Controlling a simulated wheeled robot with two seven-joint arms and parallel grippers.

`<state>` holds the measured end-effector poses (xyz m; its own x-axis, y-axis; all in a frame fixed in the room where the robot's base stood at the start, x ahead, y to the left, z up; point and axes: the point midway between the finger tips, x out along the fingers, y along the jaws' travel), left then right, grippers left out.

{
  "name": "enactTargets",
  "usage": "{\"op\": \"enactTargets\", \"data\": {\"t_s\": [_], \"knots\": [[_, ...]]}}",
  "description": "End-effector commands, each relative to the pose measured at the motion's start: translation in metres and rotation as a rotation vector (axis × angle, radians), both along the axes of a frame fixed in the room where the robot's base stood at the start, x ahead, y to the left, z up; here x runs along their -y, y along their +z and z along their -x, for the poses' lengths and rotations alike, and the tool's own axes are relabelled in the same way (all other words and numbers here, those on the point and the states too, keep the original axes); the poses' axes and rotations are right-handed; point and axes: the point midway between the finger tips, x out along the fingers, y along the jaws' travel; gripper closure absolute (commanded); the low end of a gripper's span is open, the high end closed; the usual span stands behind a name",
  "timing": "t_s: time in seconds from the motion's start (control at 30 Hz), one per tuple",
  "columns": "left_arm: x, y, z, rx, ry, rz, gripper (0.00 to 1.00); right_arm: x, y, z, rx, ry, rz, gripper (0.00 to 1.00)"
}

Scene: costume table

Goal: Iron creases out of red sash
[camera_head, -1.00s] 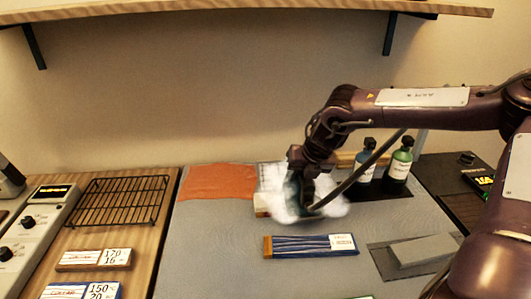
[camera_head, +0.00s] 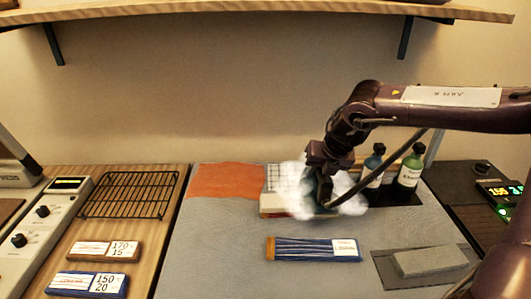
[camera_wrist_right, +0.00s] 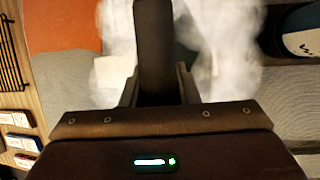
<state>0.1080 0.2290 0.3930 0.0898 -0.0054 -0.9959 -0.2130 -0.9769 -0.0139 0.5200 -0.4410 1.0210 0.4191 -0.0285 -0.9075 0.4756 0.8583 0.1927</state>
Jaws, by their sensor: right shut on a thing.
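The red sash appears as a flat orange-red cloth (camera_head: 226,181) at the back left of the grey work surface. It also shows at the upper left in the right wrist view (camera_wrist_right: 64,25). My right gripper (camera_head: 319,178) is shut on a dark, steaming tool, likely the iron, right of the cloth. The tool's dark handle (camera_wrist_right: 154,50) fills the space between the fingers in the wrist view. White steam hides its underside, so I cannot tell whether it touches anything. Any creases are too small to make out. My left gripper is out of view.
A grey stone block (camera_head: 430,260) is front right. Blue (camera_head: 373,165) and green (camera_head: 411,168) bottles stand behind right. A wire rack (camera_head: 130,195) is left. A pale gridded item shows behind the steam.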

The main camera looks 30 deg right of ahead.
Motion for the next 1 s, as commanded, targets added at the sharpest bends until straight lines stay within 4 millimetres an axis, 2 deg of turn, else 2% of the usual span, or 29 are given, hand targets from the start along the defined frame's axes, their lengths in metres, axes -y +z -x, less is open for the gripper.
{"op": "enactTargets", "data": {"t_s": [0.1, 1.0], "knots": [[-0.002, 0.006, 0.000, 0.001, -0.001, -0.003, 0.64, 0.001, 0.010, -0.002, 0.008, -0.001, 0.000, 1.00], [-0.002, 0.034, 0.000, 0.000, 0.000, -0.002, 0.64, 0.010, 0.051, 0.001, 0.008, -0.008, 0.001, 1.00]]}}
